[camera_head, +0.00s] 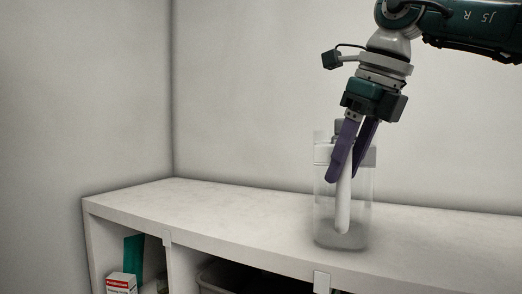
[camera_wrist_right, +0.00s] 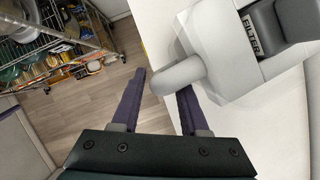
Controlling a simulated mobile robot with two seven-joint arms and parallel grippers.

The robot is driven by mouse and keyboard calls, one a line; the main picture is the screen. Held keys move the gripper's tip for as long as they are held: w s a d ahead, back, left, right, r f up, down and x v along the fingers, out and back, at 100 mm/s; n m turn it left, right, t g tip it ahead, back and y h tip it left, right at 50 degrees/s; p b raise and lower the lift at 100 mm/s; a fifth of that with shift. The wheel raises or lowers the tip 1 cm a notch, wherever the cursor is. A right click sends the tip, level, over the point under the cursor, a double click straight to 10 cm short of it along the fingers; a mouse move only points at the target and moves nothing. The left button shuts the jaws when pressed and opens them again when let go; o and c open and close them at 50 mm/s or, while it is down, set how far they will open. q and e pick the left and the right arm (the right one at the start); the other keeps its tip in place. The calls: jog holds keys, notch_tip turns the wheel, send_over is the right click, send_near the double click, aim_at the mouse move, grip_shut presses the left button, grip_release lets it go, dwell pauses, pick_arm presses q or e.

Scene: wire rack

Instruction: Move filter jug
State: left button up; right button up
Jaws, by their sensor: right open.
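The filter jug (camera_head: 343,238) is a clear, upright jug with a pale lid and handle. It stands on the white shelf top (camera_head: 235,210). In the right wrist view its pale lid (camera_wrist_right: 215,50) has a grey part marked "FILTER", and its rounded handle (camera_wrist_right: 181,75) reaches between my finger tips. My right gripper (camera_head: 346,176) is open and points down at the handle, one purple finger on each side. The right wrist view also shows both fingers (camera_wrist_right: 163,82) apart; I cannot tell whether either touches the handle. My left gripper is out of view.
Below the top are open compartments with a red-and-white box (camera_head: 121,284), a green item (camera_head: 134,256) and a grey bin (camera_head: 222,277). The shelf top left of the jug is clear. A loaded wire rack (camera_wrist_right: 62,45) stands across the wooden floor.

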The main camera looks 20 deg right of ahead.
jog(key=shift+w+f, duration=0.2)
jog(key=shift+f, duration=0.2)
grip_shut()
dwell(1.3)
